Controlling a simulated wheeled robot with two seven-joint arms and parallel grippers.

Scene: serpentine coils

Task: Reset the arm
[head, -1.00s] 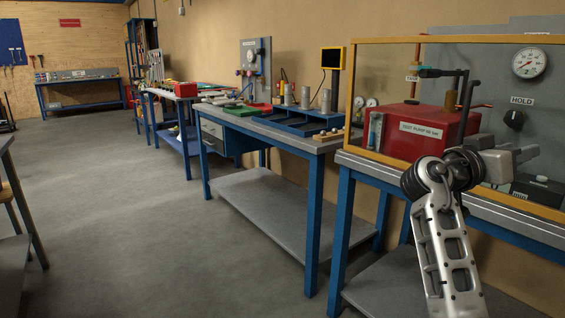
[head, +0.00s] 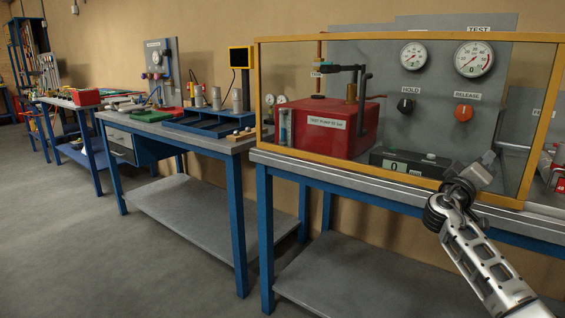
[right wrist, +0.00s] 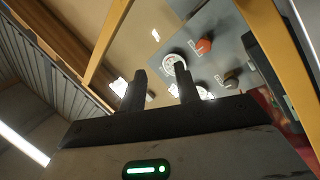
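My right gripper (head: 480,170) is raised at the right of the head view, in front of the yellow-framed test bench. In the right wrist view its two dark fingers (right wrist: 160,88) stand apart with nothing between them. Behind them the panel with the orange release knob (right wrist: 204,46) and a gauge shows, tilted. My left gripper is not in the head view.
The yellow frame (head: 400,36) encloses a red test pump (head: 335,128), a grey panel with gauges and a black hold knob (head: 405,105). A blue-legged workbench (head: 230,145) with parts stands left of it. The grey floor (head: 60,240) at left is clear.

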